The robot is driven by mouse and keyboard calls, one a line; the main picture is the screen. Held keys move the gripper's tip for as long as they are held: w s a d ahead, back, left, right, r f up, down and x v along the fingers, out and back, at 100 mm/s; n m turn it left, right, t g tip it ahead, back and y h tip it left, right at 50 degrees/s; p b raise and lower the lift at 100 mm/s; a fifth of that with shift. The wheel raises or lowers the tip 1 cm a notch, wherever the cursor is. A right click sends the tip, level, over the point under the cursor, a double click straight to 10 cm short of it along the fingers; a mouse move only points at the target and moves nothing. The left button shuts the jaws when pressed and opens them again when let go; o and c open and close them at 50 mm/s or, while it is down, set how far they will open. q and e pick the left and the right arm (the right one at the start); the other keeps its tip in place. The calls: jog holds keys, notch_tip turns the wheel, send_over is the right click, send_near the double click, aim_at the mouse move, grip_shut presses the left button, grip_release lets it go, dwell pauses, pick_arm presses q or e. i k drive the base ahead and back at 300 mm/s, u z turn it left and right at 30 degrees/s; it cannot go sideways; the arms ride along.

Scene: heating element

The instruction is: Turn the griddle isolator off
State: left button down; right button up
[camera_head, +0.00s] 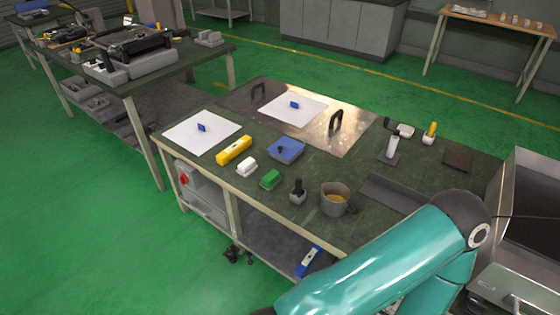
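A grey box with a red rotary knob (184,179) is mounted under the near left corner of the workbench. It looks like an isolator switch, but I cannot read any label or tell the knob's position. A shiny metal plate (352,133) with two dark upright handles lies on the bench top and may be the griddle. Neither of my grippers is in view. One of my teal arms crosses the lower right of the head view, well to the right of the red knob; its gripper end is not visible.
The bench top (228,172) holds white sheets, a yellow block (234,150), a blue block (287,150), a green block (270,179) and a mug (335,198). A steel appliance (535,195) stands at right. Another cluttered table (140,85) is at left. Green floor left of the bench is clear.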

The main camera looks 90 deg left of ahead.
aim_at(184, 180)
jog(key=k, duration=2.3)
jog(key=z, duration=1.1)
jog(key=i, duration=0.15)
jog(key=u, duration=3.5)
jog(key=i, duration=0.25)
jog(key=u, duration=0.85)
jog(key=i, duration=0.85)
jog(key=z, duration=0.5)
